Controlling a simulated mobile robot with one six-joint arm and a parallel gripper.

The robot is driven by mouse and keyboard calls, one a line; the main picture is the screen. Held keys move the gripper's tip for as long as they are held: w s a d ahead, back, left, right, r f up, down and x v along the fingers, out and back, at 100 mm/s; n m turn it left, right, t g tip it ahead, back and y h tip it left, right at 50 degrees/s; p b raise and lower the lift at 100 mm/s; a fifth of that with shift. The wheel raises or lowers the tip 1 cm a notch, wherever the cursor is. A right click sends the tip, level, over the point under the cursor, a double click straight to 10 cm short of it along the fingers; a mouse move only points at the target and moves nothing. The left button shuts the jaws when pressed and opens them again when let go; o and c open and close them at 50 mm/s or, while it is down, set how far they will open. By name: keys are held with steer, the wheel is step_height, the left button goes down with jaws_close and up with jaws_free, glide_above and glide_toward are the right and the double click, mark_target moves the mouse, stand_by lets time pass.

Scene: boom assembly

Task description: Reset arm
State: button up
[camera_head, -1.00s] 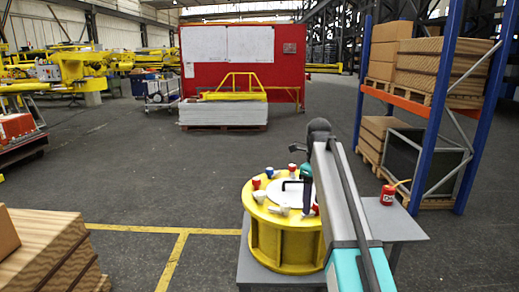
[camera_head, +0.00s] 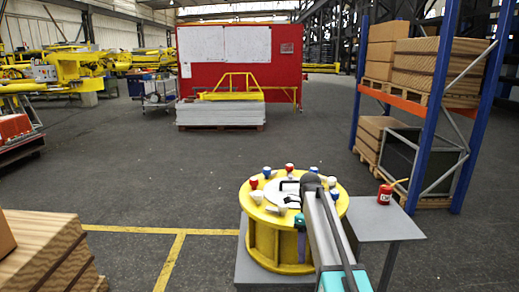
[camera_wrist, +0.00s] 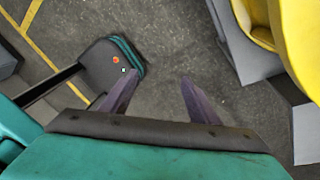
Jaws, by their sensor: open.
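My gripper (camera_head: 301,246) hangs with its fingers down in front of the near side of the yellow round flange piece (camera_head: 262,246). In the wrist view my gripper (camera_wrist: 154,88) is open, with its two dark purple fingers apart and nothing between them. Grey floor shows beyond the fingertips. The yellow piece (camera_wrist: 300,40) fills the upper right of the wrist view, apart from the fingers. Several red, white and blue knobs stand around its top in the head view. My arm hides part of the piece's right side.
The yellow piece stands on a grey stand (camera_head: 243,268). A red oil can (camera_head: 384,194) is on a small grey table (camera_head: 405,222) to the right. A blue and orange rack (camera_head: 412,150) stands farther right. Wooden boxes (camera_head: 45,255) are at lower left. Open floor lies between.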

steer(key=s+f+n+g, duration=0.2)
steer(key=s+f, duration=0.9)
steer(key=f, duration=0.4)
steer(key=s+f+n+g, duration=0.2)
steer(key=s+f, duration=0.8)
steer(key=f, duration=0.5)
steer(key=s+f+n, duration=0.7)
steer(key=s+n, duration=0.4)
steer(key=s, duration=0.1)
steer(key=s+f+n+t, duration=0.1)
steer(key=s+f+n, duration=0.6)
steer(key=s+n, duration=0.4)
steer(key=shift+s, duration=0.9)
steer(key=shift+r, duration=0.1)
